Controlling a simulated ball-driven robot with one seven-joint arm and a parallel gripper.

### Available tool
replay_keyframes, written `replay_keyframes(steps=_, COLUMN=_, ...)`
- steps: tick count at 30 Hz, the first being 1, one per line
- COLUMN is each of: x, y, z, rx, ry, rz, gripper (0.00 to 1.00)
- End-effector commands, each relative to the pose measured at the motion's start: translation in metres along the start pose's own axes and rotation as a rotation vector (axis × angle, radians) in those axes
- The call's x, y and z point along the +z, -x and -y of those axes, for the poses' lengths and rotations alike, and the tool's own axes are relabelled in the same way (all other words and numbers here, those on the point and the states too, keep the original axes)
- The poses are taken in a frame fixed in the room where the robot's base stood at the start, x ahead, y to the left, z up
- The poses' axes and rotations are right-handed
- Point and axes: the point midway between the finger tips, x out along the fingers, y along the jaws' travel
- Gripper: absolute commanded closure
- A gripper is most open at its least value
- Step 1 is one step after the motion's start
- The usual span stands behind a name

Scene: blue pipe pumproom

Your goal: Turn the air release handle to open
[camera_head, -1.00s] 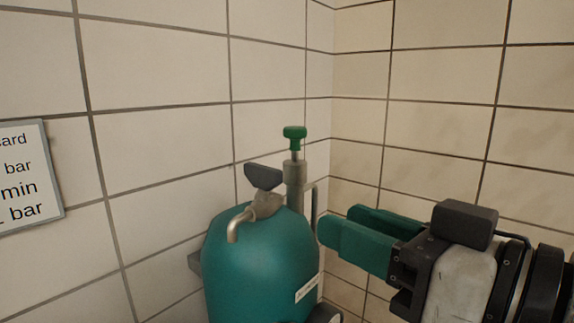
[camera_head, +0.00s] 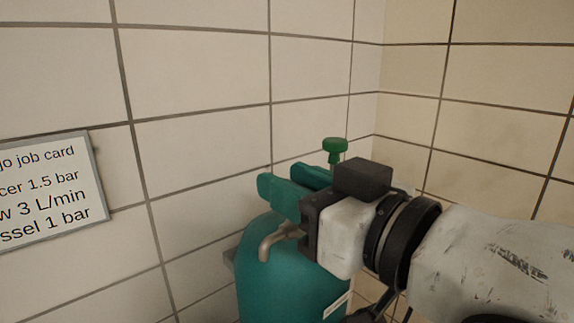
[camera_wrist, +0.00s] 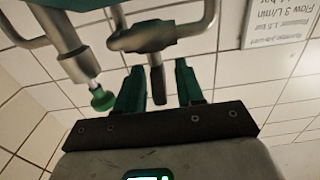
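The teal vessel (camera_head: 280,280) stands in the tiled corner with a metal spout (camera_head: 268,245) on its upper side. My gripper (camera_head: 291,176) reaches over the vessel top from the right and hides the dark lever handle in the head view. In the wrist view, this dark handle (camera_wrist: 158,86) hangs from the metal valve body (camera_wrist: 142,37) and lies between the two green fingers of my gripper (camera_wrist: 158,67). The fingers are open, with a visible gap on each side of the handle. I cannot tell which fitting the task calls the air release handle.
A green knob (camera_head: 334,146) on a stem rises just behind my gripper; it also shows left of the fingers in the wrist view (camera_wrist: 103,99). A job card (camera_head: 45,190) is on the left wall. Tiled walls stand close behind the vessel.

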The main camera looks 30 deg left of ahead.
Motion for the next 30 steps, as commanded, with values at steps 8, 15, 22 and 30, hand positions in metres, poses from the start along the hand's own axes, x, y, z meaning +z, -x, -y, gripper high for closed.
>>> replay_keyframes(steps=8, x=0.0004, y=-0.0135, z=0.0003, rx=0.0, ry=0.001, rz=0.001, gripper=0.63)
replay_keyframes(steps=15, x=0.0006, y=-0.0133, z=0.0001, rx=0.0, ry=0.001, rz=0.001, gripper=0.67)
replay_keyframes(steps=22, x=0.0005, y=-0.0131, z=0.0, rx=0.001, ry=0.001, rz=0.001, gripper=0.89)
replay_keyframes(steps=30, x=0.0005, y=-0.013, z=-0.0001, rx=0.001, ry=0.001, rz=0.001, gripper=1.0)
